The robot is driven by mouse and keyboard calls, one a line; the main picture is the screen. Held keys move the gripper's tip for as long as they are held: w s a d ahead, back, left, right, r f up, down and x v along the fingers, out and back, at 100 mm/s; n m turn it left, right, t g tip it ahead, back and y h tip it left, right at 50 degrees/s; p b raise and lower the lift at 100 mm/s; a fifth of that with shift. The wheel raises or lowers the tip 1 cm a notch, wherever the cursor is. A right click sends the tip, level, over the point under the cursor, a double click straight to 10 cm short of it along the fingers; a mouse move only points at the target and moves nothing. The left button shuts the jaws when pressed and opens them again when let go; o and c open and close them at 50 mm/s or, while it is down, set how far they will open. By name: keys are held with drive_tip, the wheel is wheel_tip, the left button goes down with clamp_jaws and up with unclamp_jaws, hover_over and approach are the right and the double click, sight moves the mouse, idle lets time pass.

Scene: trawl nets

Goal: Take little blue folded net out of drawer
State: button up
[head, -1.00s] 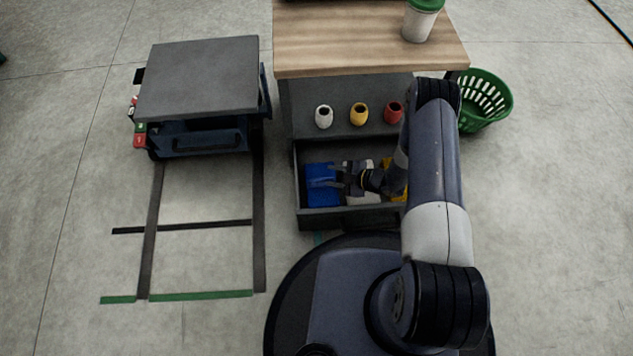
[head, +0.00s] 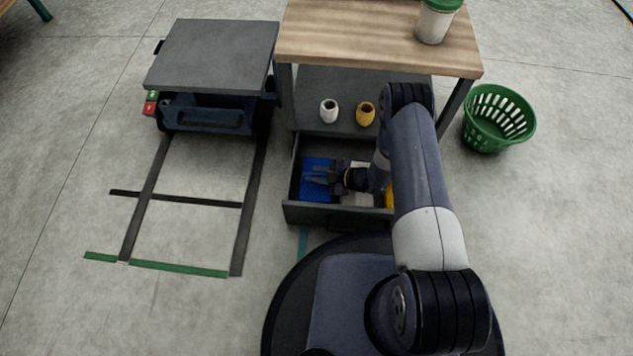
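The blue folded net (head: 318,190) lies at the left end of the open drawer (head: 322,214) under the wooden-topped bench. My gripper (head: 312,174) points left over the net, with its dark fingers apart and over the blue surface. I cannot tell whether the fingers touch the net. A white-grey folded net (head: 356,199) lies in the middle of the drawer, partly under my wrist. A yellow net (head: 389,194) at the right is mostly hidden by my arm.
The bench's wooden top (head: 370,38) holds a white cup with green lid (head: 436,22). A grey-topped cart (head: 213,58) stands left, a green basket (head: 497,118) right.

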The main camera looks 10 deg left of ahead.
clamp_jaws()
idle(1.1)
